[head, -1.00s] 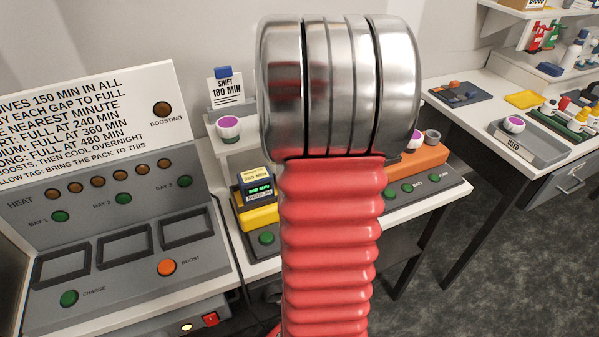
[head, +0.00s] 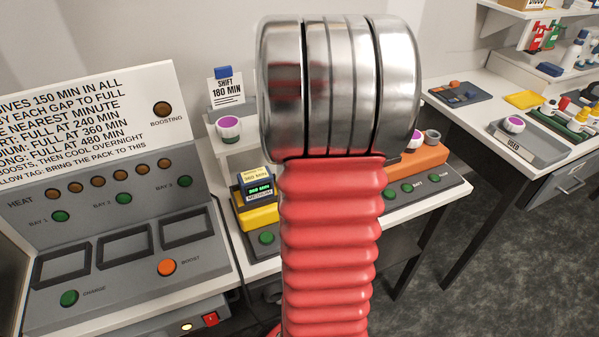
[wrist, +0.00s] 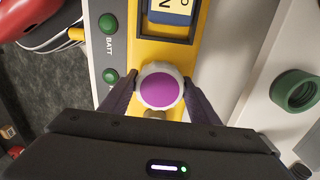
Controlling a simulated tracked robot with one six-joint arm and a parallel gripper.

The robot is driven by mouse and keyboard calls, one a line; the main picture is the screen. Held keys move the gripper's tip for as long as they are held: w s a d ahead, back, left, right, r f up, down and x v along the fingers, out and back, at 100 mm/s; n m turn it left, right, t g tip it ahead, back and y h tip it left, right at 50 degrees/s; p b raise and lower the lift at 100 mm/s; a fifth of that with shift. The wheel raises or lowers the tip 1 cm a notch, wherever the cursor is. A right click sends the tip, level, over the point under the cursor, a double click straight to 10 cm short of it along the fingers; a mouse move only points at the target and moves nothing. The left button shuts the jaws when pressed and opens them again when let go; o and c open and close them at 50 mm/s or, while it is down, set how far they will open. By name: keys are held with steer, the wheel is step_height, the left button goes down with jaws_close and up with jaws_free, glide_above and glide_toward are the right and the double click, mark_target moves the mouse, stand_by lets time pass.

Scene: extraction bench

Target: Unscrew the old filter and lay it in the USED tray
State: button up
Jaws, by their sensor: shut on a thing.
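In the wrist view my gripper (wrist: 160,78) has its two dark fingers on either side of a round white filter with a purple top (wrist: 161,91). It is shut on this filter, which sits over a yellow unit (wrist: 143,48); I cannot tell whether its thread is still engaged. In the head view my arm hides the gripper and this filter; part of the yellow unit (head: 262,217) shows left of the arm. The grey USED tray (head: 543,153) is on the right-hand table, with another white and purple filter (head: 513,124) in it.
A white and purple filter (head: 228,129) stands on a small shelf at the back, by the SHIFT 180 MIN card (head: 226,92). An orange unit (head: 425,160) stands right of my arm. A gap of floor separates the bench and right table. A green threaded ring (wrist: 296,91) lies right.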

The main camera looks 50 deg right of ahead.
steer(key=n, duration=0.5)
steer(key=shift+w+d+r+n, duration=0.15)
steer(key=shift+d+n, duration=0.05)
steer(key=shift+n, duration=0.2)
steer(key=n, duration=0.5)
steer(key=shift+c, duration=0.2)
steer(key=o, duration=1.2)
steer(key=shift+a, duration=0.1)
steer(key=m, duration=0.4)
steer(key=shift+m, duration=0.4)
steer(key=m, duration=1.4)
steer(key=shift+m, duration=0.4)
